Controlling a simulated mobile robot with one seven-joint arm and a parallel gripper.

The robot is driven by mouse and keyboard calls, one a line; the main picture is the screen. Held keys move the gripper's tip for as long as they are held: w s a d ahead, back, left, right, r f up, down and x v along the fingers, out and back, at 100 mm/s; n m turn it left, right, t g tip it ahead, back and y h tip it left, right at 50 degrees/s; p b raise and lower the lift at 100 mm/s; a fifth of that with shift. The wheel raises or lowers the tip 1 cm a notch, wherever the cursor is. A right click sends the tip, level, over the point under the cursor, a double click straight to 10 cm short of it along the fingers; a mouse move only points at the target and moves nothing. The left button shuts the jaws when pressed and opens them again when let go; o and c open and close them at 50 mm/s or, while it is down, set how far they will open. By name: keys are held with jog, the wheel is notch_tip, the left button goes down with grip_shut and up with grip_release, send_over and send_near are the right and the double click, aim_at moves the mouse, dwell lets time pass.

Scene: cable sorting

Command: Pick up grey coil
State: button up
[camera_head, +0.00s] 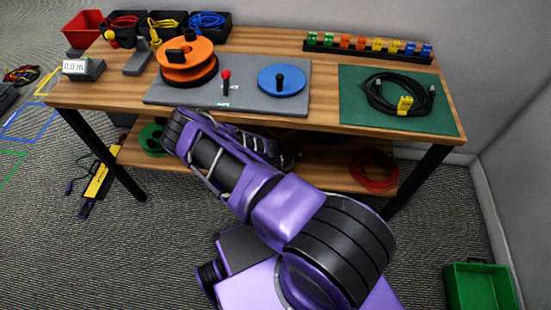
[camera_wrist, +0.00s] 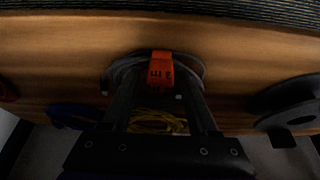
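The grey coil (camera_wrist: 122,75) lies on the wooden lower shelf in the wrist view, with an orange tag (camera_wrist: 160,70) bearing dark marks. My gripper (camera_wrist: 161,92) reaches over it with its two dark fingers apart, one on each side of the tag. The fingers overlap the coil in the picture; I cannot tell whether they touch it. In the head view my arm reaches under the tabletop, and the gripper and grey coil are hidden there.
Near the grey coil lie a yellow coil (camera_wrist: 158,122), a blue coil (camera_wrist: 75,117) and a dark spool (camera_wrist: 285,100). A red coil (camera_head: 374,168) lies at the shelf's right end. The tabletop (camera_head: 240,40) overhangs the shelf. A green bin (camera_head: 480,288) stands on the floor.

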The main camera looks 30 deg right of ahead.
grip_shut()
jog(key=shift+r, duration=0.2)
jog(key=shift+r, duration=0.25)
jog(key=v, duration=0.2)
jog(key=shift+r+p, duration=0.35)
jog(key=shift+r, duration=0.1)
jog(key=s+a, duration=1)
jog(key=s, duration=0.4)
